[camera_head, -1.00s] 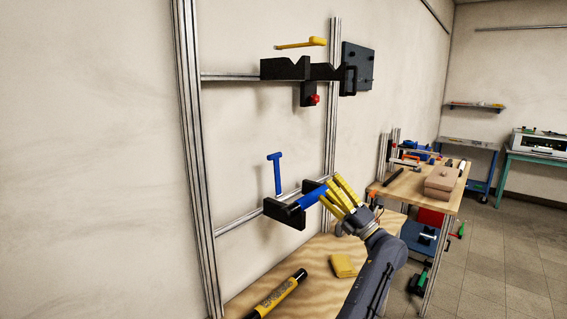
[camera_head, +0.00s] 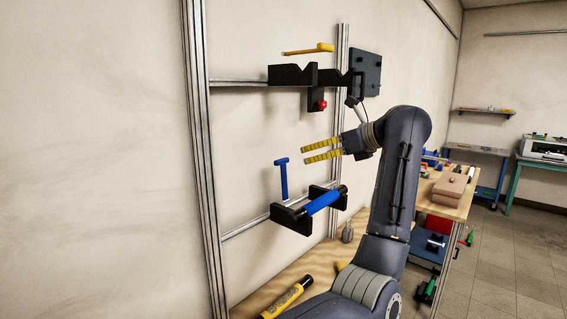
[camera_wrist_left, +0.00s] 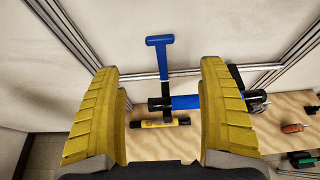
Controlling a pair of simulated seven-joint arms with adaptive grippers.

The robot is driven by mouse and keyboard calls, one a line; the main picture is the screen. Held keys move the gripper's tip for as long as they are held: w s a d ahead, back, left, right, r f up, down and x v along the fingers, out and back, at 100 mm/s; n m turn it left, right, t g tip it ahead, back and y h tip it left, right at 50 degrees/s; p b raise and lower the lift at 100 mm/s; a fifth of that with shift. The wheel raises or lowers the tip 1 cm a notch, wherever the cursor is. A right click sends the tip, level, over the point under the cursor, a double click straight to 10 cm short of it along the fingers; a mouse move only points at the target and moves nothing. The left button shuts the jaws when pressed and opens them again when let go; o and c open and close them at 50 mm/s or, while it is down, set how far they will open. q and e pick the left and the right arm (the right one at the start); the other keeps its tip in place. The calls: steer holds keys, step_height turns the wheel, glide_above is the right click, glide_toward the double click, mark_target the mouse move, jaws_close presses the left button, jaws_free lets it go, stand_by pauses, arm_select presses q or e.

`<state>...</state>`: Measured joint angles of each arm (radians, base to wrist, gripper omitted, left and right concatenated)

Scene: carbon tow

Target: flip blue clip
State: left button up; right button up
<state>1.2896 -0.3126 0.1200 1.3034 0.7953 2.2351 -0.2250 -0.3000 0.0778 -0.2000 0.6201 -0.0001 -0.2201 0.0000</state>
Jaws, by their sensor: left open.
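The blue clip (camera_head: 282,180) is a T-shaped blue piece standing upright above the left black holder (camera_head: 290,218). A blue roll (camera_head: 322,203) lies across the black holders beside it. My left gripper (camera_head: 303,154) is open and empty, up and to the right of the clip in the head view, apart from it. In the left wrist view, the clip (camera_wrist_left: 162,55) shows upright beyond and between the two yellow fingers (camera_wrist_left: 160,75), touching neither. The blue roll (camera_wrist_left: 186,102) shows below it. The clip's lower joint is hard to make out. My right gripper is not in view.
Metal uprights (camera_head: 196,150) and rails frame the wall. An upper black bracket (camera_head: 310,76) with a red knob (camera_head: 321,105) and a yellow clip (camera_head: 308,49) sits above my left gripper. A yellow-black tube (camera_head: 288,298) lies on the wooden table (camera_head: 253,290) below.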

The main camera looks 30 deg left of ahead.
mark_target(284, 161)
arm_select(q)
steer(key=x, duration=1.4)
steer(key=shift+a, duration=0.25)
steer(key=shift+c, duration=0.2)
